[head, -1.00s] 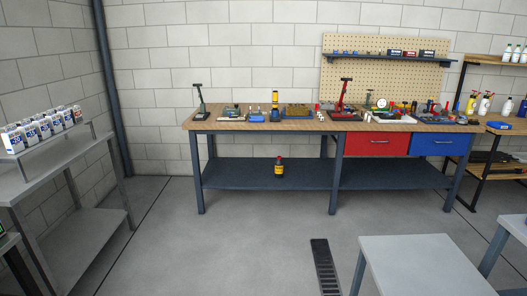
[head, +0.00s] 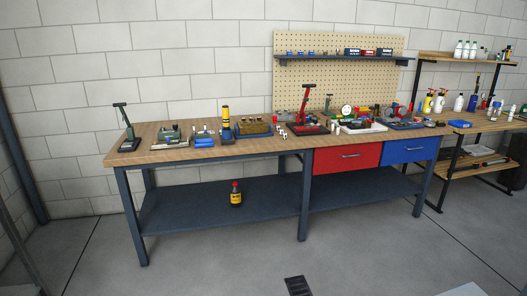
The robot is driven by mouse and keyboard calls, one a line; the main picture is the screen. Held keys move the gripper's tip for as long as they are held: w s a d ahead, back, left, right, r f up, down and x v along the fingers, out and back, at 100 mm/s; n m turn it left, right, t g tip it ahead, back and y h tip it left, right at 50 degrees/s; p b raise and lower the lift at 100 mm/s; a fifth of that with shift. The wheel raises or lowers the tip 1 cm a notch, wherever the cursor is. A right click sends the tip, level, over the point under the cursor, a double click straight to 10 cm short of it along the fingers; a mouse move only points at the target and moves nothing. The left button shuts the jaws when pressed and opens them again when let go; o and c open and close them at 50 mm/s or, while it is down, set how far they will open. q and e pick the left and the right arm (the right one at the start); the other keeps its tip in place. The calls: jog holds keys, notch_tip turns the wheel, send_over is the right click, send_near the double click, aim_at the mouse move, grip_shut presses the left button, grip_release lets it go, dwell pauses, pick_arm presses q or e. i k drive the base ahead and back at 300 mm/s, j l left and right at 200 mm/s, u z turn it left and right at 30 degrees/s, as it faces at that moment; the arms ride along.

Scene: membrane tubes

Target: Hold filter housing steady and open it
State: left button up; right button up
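Neither of my grippers shows in the head view. I cannot tell for sure which item is the filter housing; the things on the workbench are small from here. An upright blue, black and yellow cylinder (head: 226,122) stands towards the left half of the wooden bench top (head: 165,152). Left of it are a small blue-and-silver device (head: 203,138) and a green-grey device (head: 170,136). A dark stand with a lever (head: 127,128) is at the left end. A red lever press (head: 305,116) stands near the middle.
A yellow-labelled bottle (head: 236,195) stands on the lower shelf (head: 180,212). A red drawer (head: 346,156) and a blue drawer (head: 408,150) hang under the bench. A pegboard (head: 335,76) is behind. A shelving unit (head: 450,56) with bottles is at the right. The floor in front is mostly clear.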

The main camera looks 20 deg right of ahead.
aim_at(493, 114)
jog(key=i+z, duration=0.15)
jog(key=i, duration=0.75)
jog(key=i+j+z, duration=0.1)
jog(key=i, duration=0.75)
jog(key=i+l+z, duration=0.15)
jog(key=i+z, duration=0.6)
jog(key=z, duration=0.15)
jog(key=i+z, duration=0.45)
jog(key=i+j+z, duration=0.25)
jog(key=z, duration=0.15)
